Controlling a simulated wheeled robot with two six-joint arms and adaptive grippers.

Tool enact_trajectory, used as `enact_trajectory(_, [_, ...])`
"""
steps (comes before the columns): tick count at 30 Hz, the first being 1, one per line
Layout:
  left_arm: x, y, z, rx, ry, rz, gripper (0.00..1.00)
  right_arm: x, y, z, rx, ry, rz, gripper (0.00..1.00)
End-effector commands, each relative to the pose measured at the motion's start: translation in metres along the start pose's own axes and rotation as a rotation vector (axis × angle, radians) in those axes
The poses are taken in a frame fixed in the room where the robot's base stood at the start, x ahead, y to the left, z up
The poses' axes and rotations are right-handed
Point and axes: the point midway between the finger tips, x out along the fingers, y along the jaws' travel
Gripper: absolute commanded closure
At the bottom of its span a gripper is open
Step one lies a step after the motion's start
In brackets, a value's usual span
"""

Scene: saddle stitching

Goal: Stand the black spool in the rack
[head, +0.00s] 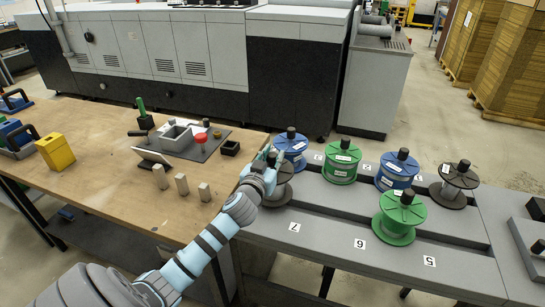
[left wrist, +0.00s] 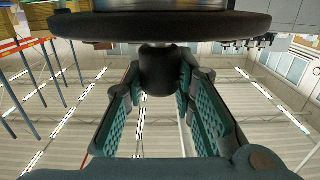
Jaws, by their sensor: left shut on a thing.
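My left gripper (head: 268,160) is shut on the top knob of a black spool (head: 281,190), which is partly hidden behind the gripper and wrist. In the left wrist view, the fingers (left wrist: 167,95) are around the dark knob (left wrist: 160,72), and the spool's wide dark flange (left wrist: 160,27) crosses the top. The spool looks upright at the left end of the rack's front row, near label 7. I cannot tell if it touches the rack (head: 330,233). My right gripper is not in view.
The rack's back row holds a blue spool (head: 291,150), a green spool (head: 342,162), another blue spool (head: 397,172) and another black spool (head: 455,187). The wooden table (head: 110,140) is at left.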

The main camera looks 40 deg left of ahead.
Motion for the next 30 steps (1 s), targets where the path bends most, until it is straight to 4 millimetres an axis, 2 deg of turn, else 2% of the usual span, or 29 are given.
enact_trajectory(30, [0.001, 0.001, 0.019, 0.0, 0.006, 0.002, 1.0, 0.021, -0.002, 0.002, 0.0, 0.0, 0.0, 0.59])
